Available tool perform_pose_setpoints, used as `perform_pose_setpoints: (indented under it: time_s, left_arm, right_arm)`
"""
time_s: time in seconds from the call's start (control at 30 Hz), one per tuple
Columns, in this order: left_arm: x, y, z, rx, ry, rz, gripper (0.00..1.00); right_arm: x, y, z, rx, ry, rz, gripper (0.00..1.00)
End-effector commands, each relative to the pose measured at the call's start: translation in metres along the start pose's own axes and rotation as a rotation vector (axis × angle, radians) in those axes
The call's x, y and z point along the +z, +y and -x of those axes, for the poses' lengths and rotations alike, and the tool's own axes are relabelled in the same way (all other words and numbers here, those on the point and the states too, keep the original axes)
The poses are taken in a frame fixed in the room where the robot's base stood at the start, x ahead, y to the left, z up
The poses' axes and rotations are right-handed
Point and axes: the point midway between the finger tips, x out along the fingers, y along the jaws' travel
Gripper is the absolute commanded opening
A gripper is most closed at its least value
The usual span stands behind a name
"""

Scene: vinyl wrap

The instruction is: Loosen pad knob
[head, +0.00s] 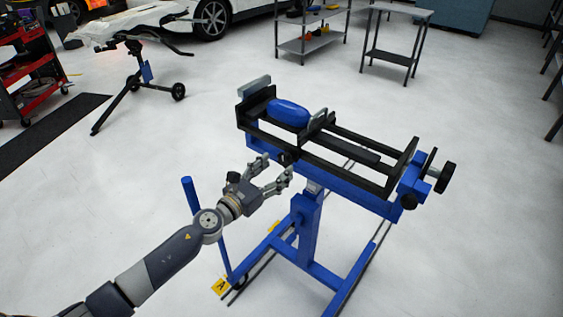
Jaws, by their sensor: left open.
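A blue stand holds a black rectangular clamp frame (345,172) with a blue rounded object (289,111) lying in it near its left end. A small dark knob (286,157) shows on the near side of the frame, below a grey pad bracket (320,120). A larger black round knob (446,178) sits at the frame's right end. My left gripper (277,167) is open, its fingers pointing at the small knob. The fingertips are very near it in the picture; I cannot tell whether they touch. My right gripper is not in view.
The blue stand base (325,268) with a wheel spreads over the pale floor under the frame. A blue upright handle (193,196) rises beside my left wrist. A black tripod stand (135,75), red tool cart (28,60), shelf and small table (392,55) stand farther back.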

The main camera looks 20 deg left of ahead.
Motion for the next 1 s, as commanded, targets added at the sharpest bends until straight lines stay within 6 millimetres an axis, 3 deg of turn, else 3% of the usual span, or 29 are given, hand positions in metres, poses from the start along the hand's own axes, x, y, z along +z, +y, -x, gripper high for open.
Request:
perform_pose_setpoints:
  time_s: [0.23, 0.63, 0.83, 1.0]
  left_arm:
    - [0.000, 0.000, -0.028, 0.001, 0.000, 0.000, 0.59]
    - [0.000, 0.000, -0.034, 0.000, 0.001, 0.000, 0.59]
    - [0.000, 0.000, -0.034, 0.000, 0.000, 0.000, 0.15]
    - [0.000, 0.000, -0.034, 0.000, 0.000, 0.001, 0.15]
  right_arm:
    - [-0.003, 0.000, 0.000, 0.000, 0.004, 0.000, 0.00]
    - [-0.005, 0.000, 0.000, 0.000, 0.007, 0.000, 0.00]
    - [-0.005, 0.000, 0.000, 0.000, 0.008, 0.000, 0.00]
    - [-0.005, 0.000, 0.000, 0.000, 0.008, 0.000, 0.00]
